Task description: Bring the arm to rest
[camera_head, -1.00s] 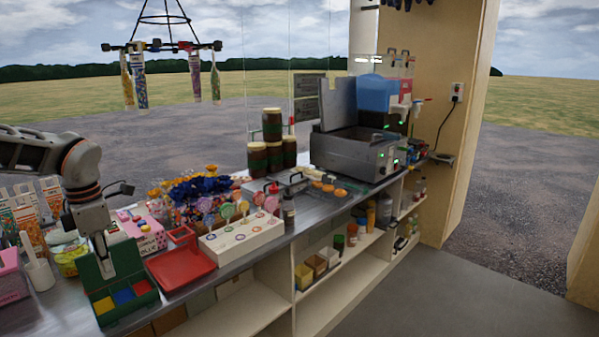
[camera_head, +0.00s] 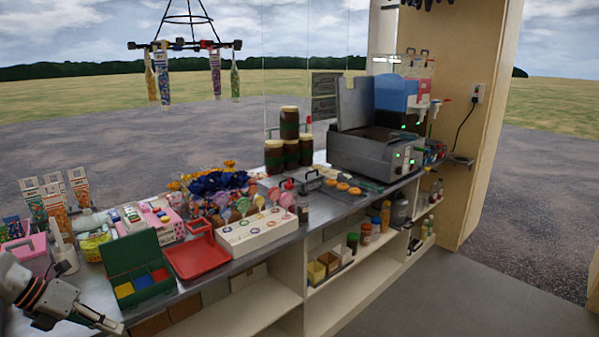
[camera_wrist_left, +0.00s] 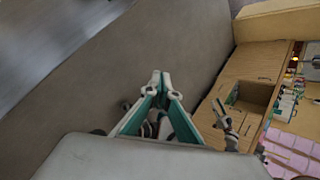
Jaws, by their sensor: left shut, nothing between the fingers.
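My left gripper (camera_head: 110,324) is at the lower left of the head view, low beside the counter's front edge. Its fingers are shut and hold nothing. In the left wrist view the closed fingertips (camera_wrist_left: 160,78) point out over bare grey floor. My right gripper does not show in the head view.
The metal counter (camera_head: 205,283) carries a green box (camera_head: 133,255) with coloured compartments, a red tray (camera_head: 198,258), a white lollipop stand (camera_head: 257,236) and a fryer (camera_head: 372,152). Open shelves (camera_head: 262,306) lie below. The grey floor (camera_head: 430,295) at right is clear.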

